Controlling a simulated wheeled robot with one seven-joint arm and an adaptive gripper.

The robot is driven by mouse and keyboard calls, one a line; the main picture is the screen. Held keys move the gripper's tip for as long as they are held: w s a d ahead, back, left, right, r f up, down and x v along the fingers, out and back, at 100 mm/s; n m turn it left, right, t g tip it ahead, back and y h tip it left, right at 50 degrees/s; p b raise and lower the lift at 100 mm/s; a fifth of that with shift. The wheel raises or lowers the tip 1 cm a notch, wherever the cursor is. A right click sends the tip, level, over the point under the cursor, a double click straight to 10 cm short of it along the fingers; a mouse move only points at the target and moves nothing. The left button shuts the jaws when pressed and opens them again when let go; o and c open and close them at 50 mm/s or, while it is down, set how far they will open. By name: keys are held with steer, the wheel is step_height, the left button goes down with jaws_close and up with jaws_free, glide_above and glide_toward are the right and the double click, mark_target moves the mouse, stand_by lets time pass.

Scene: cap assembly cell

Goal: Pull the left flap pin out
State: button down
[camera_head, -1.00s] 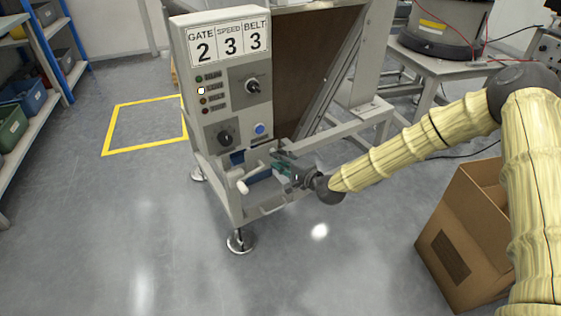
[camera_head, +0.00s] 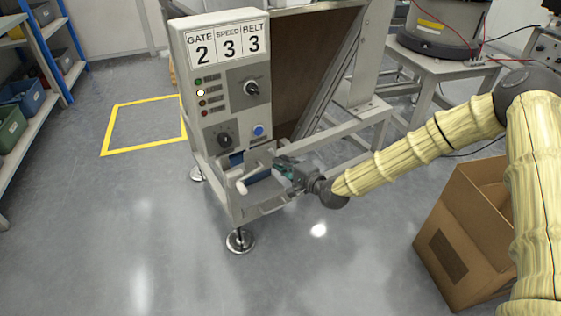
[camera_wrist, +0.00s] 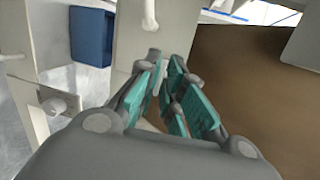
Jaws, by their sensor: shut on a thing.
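The control cabinet (camera_head: 222,108) stands left of centre in the head view, with a lower frame beneath its panel. My gripper (camera_head: 281,166) is at the right side of that lower frame, reaching in from the right. In the wrist view its teal-padded fingers (camera_wrist: 168,72) are closed in on a small pale pin (camera_wrist: 162,77), mostly hidden between the pads. I cannot tell how far the pin sits in its hole. A pale crank-like handle (camera_head: 242,187) is on the frame left of my gripper, apart from it.
A blue bin (camera_wrist: 91,36) is left of my fingers in the wrist view. A brown panel (camera_head: 322,62) slopes behind the cabinet. An open cardboard box (camera_head: 452,255) stands on the floor at right. The floor in front is clear.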

steer(key=c, duration=1.7)
jaws_free()
steer(key=shift+s+d+f, duration=0.15)
steer(key=shift+s+f, duration=0.1)
steer(key=shift+f, duration=0.15)
steer(key=shift+o, duration=0.2)
steer(key=shift+w+r, duration=0.1)
steer(key=shift+r, duration=0.05)
steer(key=v, duration=1.2)
